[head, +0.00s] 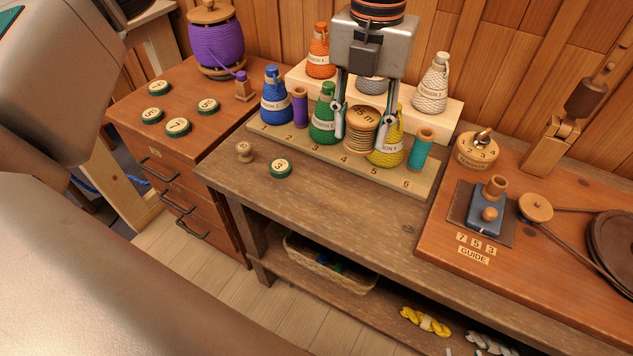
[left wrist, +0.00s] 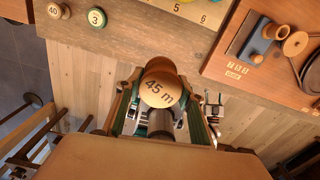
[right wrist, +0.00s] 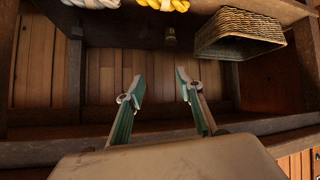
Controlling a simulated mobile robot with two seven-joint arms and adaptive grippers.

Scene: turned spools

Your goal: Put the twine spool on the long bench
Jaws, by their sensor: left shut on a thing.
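The twine spool (head: 361,132) has tan windings and a pale wooden end lettered "45 m", which reads clearly in the left wrist view (left wrist: 161,89). My left gripper (head: 365,112) hangs from the top of the head view, shut on the spool with one finger on each side. The spool hides part of the cone rack behind it; I cannot tell its exact height. The long bench (head: 330,192) is brown weathered wood, running across the middle. My right gripper (right wrist: 160,93) is open and empty, seen only in the right wrist view, with the bench's underside and shelf beyond.
A numbered rack (head: 284,138) with several yarn cones and small spools lines the bench's back. A knob (head: 244,151) and a green "3" disc (head: 281,168) lie at its left. A winder board (head: 430,253) fills the right. The bench's front strip is mostly clear.

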